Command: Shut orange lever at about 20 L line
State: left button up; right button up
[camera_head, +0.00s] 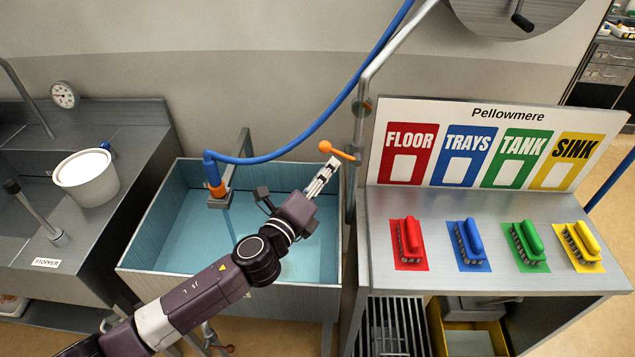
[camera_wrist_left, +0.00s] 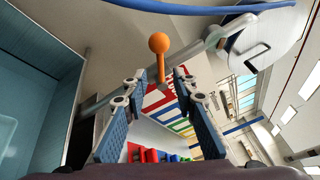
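The orange lever (camera_head: 342,153) has a round ball end and sits on the pipe at the basin's back right corner. In the left wrist view the lever (camera_wrist_left: 158,55) stands upright ahead of my fingers. My left gripper (camera_head: 332,163) is just below the lever in the head view. In the wrist view my left gripper (camera_wrist_left: 157,83) is open, with the lever's lower stem near the gap between its fingertips; contact cannot be told. The basin (camera_head: 150,240) holds blue water (camera_head: 180,235); no level lines are readable. My right gripper is not in view.
A blue hose (camera_head: 290,147) runs over the basin to an orange-collared end (camera_head: 217,188). A board with coloured panels (camera_head: 500,115) and a shelf with several brushes (camera_head: 480,245) stand right. A white bucket (camera_head: 88,180) and dial (camera_head: 65,94) are left.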

pick_arm(q)
jog(key=v, duration=0.4)
jog(key=shift+s, duration=0.1)
